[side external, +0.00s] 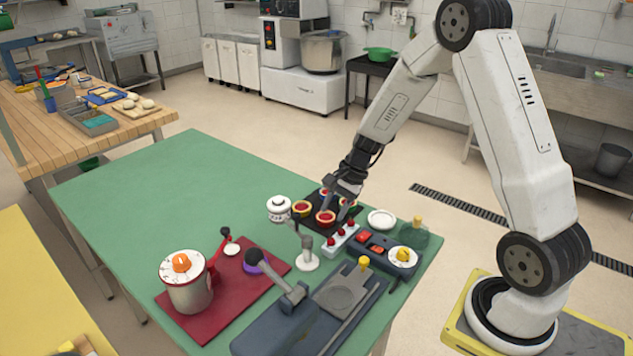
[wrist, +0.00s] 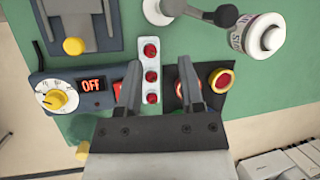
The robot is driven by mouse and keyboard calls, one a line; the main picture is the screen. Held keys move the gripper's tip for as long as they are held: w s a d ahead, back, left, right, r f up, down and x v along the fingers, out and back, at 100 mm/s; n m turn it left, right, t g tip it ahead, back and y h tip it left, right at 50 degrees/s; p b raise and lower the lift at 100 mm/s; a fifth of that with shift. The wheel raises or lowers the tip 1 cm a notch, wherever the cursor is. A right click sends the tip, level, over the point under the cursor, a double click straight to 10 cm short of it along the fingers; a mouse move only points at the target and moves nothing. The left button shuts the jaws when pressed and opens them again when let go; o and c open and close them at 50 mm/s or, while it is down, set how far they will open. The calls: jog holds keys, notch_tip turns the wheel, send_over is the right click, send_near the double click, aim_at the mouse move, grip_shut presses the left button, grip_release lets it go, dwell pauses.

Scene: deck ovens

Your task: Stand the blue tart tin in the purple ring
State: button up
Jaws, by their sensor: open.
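The purple ring (side external: 256,262) lies on the red mat (side external: 225,308), close to a dark lever handle; the wrist view does not show it. One such tin (wrist: 221,79) also shows in the wrist view, beside my right finger. My gripper (side external: 337,198) is over the tray, open, with nothing seen between its fingers; its fingers (wrist: 159,82) partly hide the tray in the wrist view.
A white strip with red knobs (wrist: 151,72) and a dial box (wrist: 55,97) reading OFF stand near the tray. A white stand (side external: 306,255), a dark lever press (side external: 305,310) and a pot (side external: 188,285) crowd the front. The green table's (side external: 170,190) back left is clear.

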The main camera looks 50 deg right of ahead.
jog(key=s+a+r+n+h, duration=0.4)
jog(key=s+a+n, duration=0.6)
jog(key=n, duration=0.6)
jog(key=shift+s+a+r+h, duration=0.3)
jog(key=shift+s+r, duration=0.45)
jog(key=shift+s, duration=0.4)
jog(key=o, duration=0.7)
jog(key=shift+w+d, duration=0.1)
jog(key=shift+w, duration=0.05)
